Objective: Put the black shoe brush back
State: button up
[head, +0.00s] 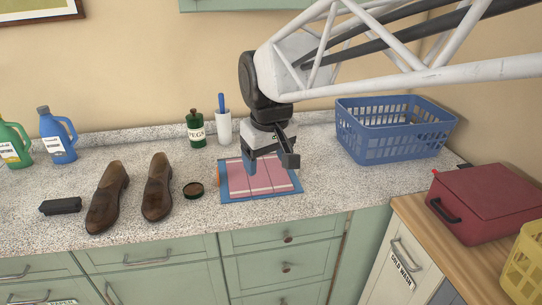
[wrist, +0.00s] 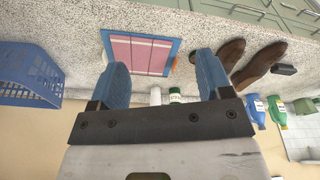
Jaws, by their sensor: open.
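The black shoe brush (head: 60,206) lies on the speckled counter at the left, just left of a pair of brown shoes (head: 108,198). In the wrist view the brush (wrist: 284,69) shows small at the right, beyond the shoes. My gripper (head: 270,163) is open and empty, above the blue-edged pink striped cloth or mat and well right of the brush. Its two blue fingers stand wide apart in the wrist view (wrist: 162,68).
The blue-edged pink mat (head: 232,176) lies under my gripper. A small round tin (head: 193,190) sits beside the shoes. A green bottle (head: 195,130) and a white cup (head: 223,128) stand behind. A blue basket (head: 392,145) is right, bottles (head: 58,140) far left.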

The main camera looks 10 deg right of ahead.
jog(key=s+d+f+m, duration=0.2)
jog(key=s+d+f, duration=0.1)
jog(key=s, duration=0.5)
jog(key=s+d+f+m, duration=0.2)
jog(key=s+d+f, duration=0.1)
jog(key=s+d, duration=0.2)
jog(key=s, duration=0.2)
jog(key=shift+s+f+t, duration=0.3)
jog(key=shift+s+f, duration=0.1)
jog(key=shift+d, duration=0.1)
dwell(0.3)
